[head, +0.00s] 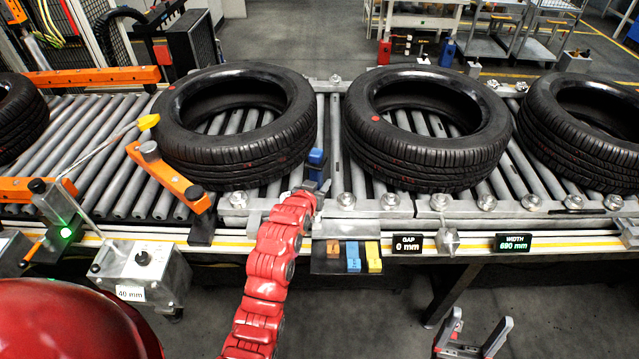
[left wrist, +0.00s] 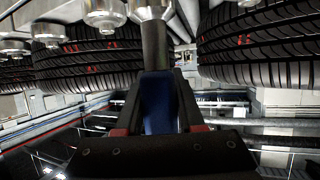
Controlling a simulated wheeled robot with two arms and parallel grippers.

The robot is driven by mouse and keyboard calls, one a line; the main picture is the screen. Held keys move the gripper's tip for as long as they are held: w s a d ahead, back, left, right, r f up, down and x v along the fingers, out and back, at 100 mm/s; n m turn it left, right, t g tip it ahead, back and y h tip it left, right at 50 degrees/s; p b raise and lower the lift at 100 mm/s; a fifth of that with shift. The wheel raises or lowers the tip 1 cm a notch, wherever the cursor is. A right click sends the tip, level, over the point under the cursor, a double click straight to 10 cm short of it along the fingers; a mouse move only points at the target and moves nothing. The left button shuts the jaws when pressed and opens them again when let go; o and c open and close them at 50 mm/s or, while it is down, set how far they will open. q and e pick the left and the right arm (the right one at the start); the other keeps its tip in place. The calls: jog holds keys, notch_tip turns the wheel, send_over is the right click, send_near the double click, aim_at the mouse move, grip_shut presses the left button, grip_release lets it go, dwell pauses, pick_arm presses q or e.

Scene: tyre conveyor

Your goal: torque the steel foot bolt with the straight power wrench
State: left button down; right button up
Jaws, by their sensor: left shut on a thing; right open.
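My left gripper (head: 320,187) is at the conveyor's front rail, between two tyres. It is shut on the blue body of the straight power wrench (head: 316,158). In the left wrist view the blue wrench (left wrist: 158,105) sits between the fingers. Its grey shaft points at a silver fitting at the top edge; I cannot tell whether they touch. Several similar silver bolts line the rail, such as one bolt (head: 346,200) just right of my left gripper. Which one is the steel foot bolt is unclear. My right gripper (head: 477,338) is open and empty, low in front of the conveyor.
Black tyres lie on the rollers, one left (head: 235,150) and one right (head: 425,150) of my left gripper. An orange bar (head: 168,177) crosses the rollers at left. Small coloured blocks (head: 354,257) hang below the rail, beside a GAP display (head: 407,244).

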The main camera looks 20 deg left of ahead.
pick_arm(q)
jog(key=shift+f+b, duration=0.95)
jog(key=shift+f, duration=0.2)
dwell(1.0)
jog(key=shift+s+f, duration=0.1)
jog(key=shift+f, duration=0.2)
dwell(0.5)
notch_tip(320, 180, up, 7)
jog(key=shift+r+p, duration=0.15)
jog(key=shift+p, duration=0.35)
dwell(0.7)
dwell(0.5)
